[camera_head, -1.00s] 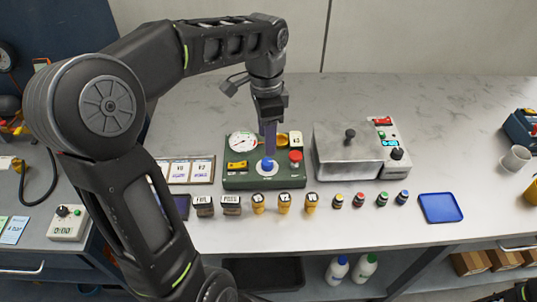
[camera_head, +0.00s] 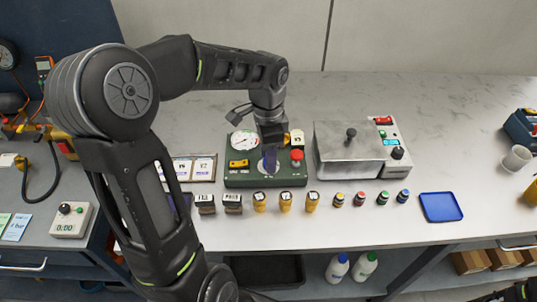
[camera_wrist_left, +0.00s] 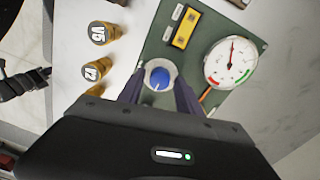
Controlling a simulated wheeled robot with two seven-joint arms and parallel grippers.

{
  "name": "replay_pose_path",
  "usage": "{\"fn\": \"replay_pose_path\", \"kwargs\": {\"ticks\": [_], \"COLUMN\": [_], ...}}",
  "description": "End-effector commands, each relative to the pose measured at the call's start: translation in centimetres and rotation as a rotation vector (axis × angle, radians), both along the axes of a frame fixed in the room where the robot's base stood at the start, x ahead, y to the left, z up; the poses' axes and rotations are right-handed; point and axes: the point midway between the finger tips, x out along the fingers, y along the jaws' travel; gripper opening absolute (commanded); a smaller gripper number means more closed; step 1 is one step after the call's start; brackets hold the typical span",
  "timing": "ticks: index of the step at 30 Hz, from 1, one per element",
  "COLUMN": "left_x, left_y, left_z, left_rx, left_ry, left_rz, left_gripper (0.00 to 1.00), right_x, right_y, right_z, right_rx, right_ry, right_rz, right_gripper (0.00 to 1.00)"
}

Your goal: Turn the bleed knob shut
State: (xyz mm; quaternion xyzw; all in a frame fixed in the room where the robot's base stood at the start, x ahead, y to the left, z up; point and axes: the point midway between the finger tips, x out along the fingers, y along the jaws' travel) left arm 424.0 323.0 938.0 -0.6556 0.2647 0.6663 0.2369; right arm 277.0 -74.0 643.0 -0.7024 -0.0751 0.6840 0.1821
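The green panel (camera_head: 240,182) stands on the bench. Its blue bleed knob (camera_wrist_left: 160,77) shows in the left wrist view with a pale pointer mark and a light ring around it. My left gripper (camera_head: 269,163) points down over the knob and largely hides it in the head view. In the left wrist view its purple-grey fingers stand on either side of the knob, apart from each other. Contact with the knob cannot be made out. My right gripper is not clearly seen.
The panel also carries a round gauge (camera_wrist_left: 230,62), a yellow switch (camera_wrist_left: 186,28) and a red button (camera_head: 297,155). Several small labelled caps stand along its front, including one marked V5 (camera_wrist_left: 101,33). A metal box (camera_head: 345,165) stands close on the right.

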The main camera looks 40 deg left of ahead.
Motion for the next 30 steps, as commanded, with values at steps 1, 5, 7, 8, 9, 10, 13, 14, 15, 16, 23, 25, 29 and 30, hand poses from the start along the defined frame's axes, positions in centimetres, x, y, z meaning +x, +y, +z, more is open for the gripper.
{"fn": "replay_pose_path", "kwargs": {"ticks": [1, 5, 7, 8, 9, 10, 13, 14, 15, 16, 23, 25, 29, 30], "left_x": [0.01, 0.01, 0.01, 0.01, 0.01, 0.01, 0.01, 0.01, 0.01, 0.01, 0.01, 0.01, 0.02, 0.02], "left_y": [0.0, 0.0, 0.0, 0.0, -0.01, -0.01, -0.01, -0.01, -0.01, -0.01, -0.01, -0.01, -0.01, -0.01], "left_z": [0.02, 0.02, 0.03, 0.03, 0.03, 0.03, 0.03, 0.04, 0.04, 0.04, 0.04, 0.03, 0.01, 0.0], "left_rx": [0.0, 0.0, 0.0, 0.0, 0.0, 0.0, 0.0, 0.0, 0.0, 0.0, 0.0, 0.0, 0.0, 0.0], "left_ry": [0.0, 0.0, 0.0, 0.0, 0.0, 0.0, 0.0, 0.0, 0.0, 0.0, 0.0, 0.0, -0.001, 0.0], "left_rz": [0.0, 0.0, 0.0, 0.0, 0.0, 0.0, 0.0, 0.0, 0.0, 0.0, 0.002, 0.008, 0.031, 0.043], "left_gripper": [0.37, 0.26, 0.2, 0.18, 0.14, 0.12, 0.04, 0.01, 0.0, 0.0, 0.0, 0.0, 0.0, 0.0], "right_x": [0.0, -0.01, 0.0, 0.0, 0.0, 0.0, 0.0, 0.0, 0.0, 0.0, 0.0, 0.0, 0.01, 0.02], "right_y": [0.0, 0.0, 0.0, 0.0, 0.0, 0.0, 0.0, 0.01, 0.01, 0.01, 0.0, 0.0, 0.0, 0.01], "right_z": [0.0, 0.0, 0.0, 0.0, 0.0, 0.0, 0.0, 0.0, 0.01, 0.01, -0.01, -0.03, -0.13, -0.17], "right_rx": [0.0, 0.0, 0.0, 0.0, 0.0, 0.0, 0.0, 0.0, 0.0, 0.0, 0.0, 0.0, 0.0, 0.0], "right_ry": [0.0, 0.0, 0.0, 0.0, 0.0, 0.0, 0.0, 0.0, 0.0, 0.0, 0.0, 0.0, 0.0, 0.0], "right_rz": [0.0, 0.0, 0.0, 0.0, 0.0, 0.0, 0.0, 0.0, 0.0, 0.0, 0.0, 0.0, 0.0, 0.0], "right_gripper": [0.36, 0.36, 0.36, 0.36, 0.36, 0.36, 0.36, 0.36, 0.36, 0.36, 0.36, 0.36, 0.36, 0.36]}}
